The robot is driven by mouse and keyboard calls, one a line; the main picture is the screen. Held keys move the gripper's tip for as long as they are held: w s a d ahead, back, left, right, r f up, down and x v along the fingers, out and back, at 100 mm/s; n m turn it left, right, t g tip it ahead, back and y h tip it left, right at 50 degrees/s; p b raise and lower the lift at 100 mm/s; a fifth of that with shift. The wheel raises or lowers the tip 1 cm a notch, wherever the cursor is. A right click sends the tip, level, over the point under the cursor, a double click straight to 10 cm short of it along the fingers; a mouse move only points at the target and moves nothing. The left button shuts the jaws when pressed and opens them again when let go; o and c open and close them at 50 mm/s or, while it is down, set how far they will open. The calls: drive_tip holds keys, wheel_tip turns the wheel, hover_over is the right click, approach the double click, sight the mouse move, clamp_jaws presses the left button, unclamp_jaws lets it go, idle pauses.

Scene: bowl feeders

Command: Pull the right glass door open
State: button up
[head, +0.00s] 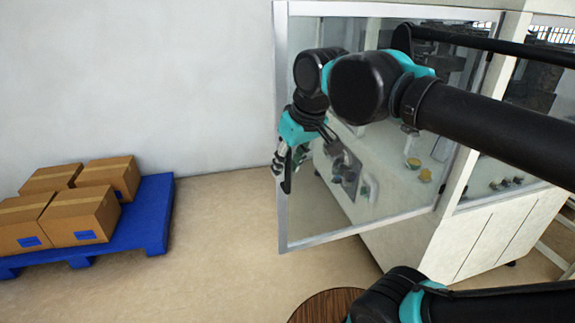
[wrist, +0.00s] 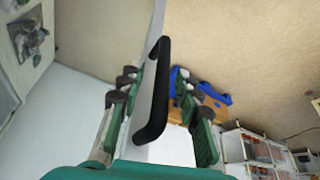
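The right glass door (head: 283,225) has a pale metal frame and stands swung out from the white machine cabinet, at an angle to its front. Its black bar handle (head: 287,185) is on the free left edge of the frame, partly covered by my gripper (head: 288,160). In the wrist view the handle (wrist: 156,95) lies between the two sets of fingers of my gripper (wrist: 158,100). The fingers are apart, with a visible gap between the handle and the right fingers. The door's frame edge (wrist: 158,22) runs up behind the handle.
A blue pallet (head: 155,215) with several cardboard boxes (head: 82,215) stands at the left by the grey wall. The floor (head: 215,230) between pallet and door is clear. A round wooden top (head: 318,308) shows at the bottom. The cabinet (head: 400,245) stands at the right.

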drive_tip(key=v, duration=1.2)
drive_tip(key=shift+f, duration=0.1)
